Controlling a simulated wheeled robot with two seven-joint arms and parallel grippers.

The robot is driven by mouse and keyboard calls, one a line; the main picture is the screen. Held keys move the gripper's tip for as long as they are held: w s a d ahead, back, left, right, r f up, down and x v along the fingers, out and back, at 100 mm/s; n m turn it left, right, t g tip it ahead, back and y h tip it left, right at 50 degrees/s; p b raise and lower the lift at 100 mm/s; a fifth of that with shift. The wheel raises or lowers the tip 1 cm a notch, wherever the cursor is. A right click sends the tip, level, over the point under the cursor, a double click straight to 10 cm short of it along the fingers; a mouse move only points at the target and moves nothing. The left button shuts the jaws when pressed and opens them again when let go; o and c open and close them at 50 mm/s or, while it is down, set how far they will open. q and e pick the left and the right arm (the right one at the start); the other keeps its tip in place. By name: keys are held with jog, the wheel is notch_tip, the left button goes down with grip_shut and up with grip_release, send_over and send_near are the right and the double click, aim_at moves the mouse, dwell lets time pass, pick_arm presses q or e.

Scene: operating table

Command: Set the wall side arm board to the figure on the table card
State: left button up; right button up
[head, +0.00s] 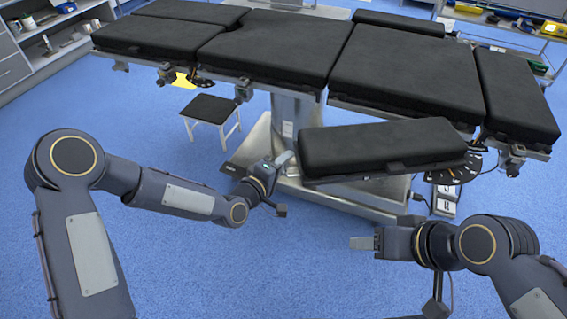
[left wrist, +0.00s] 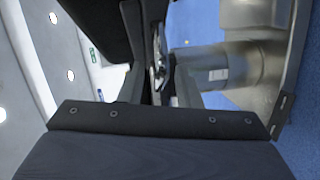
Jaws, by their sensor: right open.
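The black operating table (head: 275,45) stands across the head view. A padded arm board (head: 380,145) juts out on its near side, angled to the table edge, beside a dark dial with pale marks (head: 455,174). Another narrow black pad (head: 400,22) shows at the far side. I cannot tell which is the wall side board. A yellow card (head: 184,80) hangs partly hidden under the table; no figure is legible. My left gripper (head: 283,159) is by the near board's left end; contact and jaw state are unclear. My right gripper (head: 362,243) is open and empty, below the near board.
The table's metal column and base (head: 290,125) stand behind the near board. A small stool (head: 210,109) is left of it. A trolley (head: 500,30) stands at the back right, shelves (head: 60,35) at the back left. The blue floor in front is clear.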

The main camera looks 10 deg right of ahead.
pick_arm(q)
jog(key=v, duration=0.7)
jog(key=shift+s+a, duration=0.25)
jog(key=shift+a, duration=0.05)
jog(key=s+a+r+m+g+y, duration=0.1)
jog(key=s+a+r+m+y, duration=0.15)
jog(key=a, duration=0.55)
jog(key=s+a+r+m+g+y, duration=0.2)
jog(key=s+a+r+y, duration=0.15)
jog(key=a, duration=0.55)
jog(key=s+a+r+m+g+y, duration=0.1)
jog(key=s+a, duration=0.2)
jog(key=s, duration=0.6)
jog(key=s+a+r+g, duration=0.2)
jog(key=s+a, duration=0.1)
jog(key=s, duration=0.6)
notch_tip(320, 180, up, 18)
jog(key=p, duration=1.8)
jog(key=shift+a+f, duration=0.2)
